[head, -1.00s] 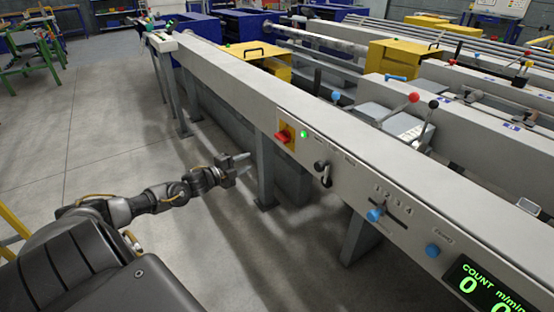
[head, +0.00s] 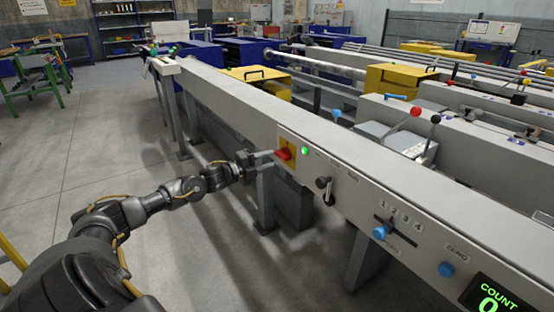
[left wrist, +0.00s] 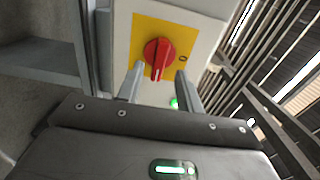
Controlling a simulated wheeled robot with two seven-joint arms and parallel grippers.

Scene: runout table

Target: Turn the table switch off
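The table switch is a red rotary knob (head: 283,154) on a yellow plate (head: 291,146) on the side of the long grey table. In the left wrist view the red knob (left wrist: 158,54) sits ahead, between and beyond my fingertips, with a "0" mark to its right on the yellow plate (left wrist: 187,38). A green lamp (head: 305,151) beside the switch is lit. My right gripper is not in view.
Right of the switch on the same panel are a black lever (head: 325,188), a blue slider knob (head: 380,232) on a numbered scale, a blue button (head: 446,269) and a count display (head: 492,300). Table legs (head: 265,200) stand below.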

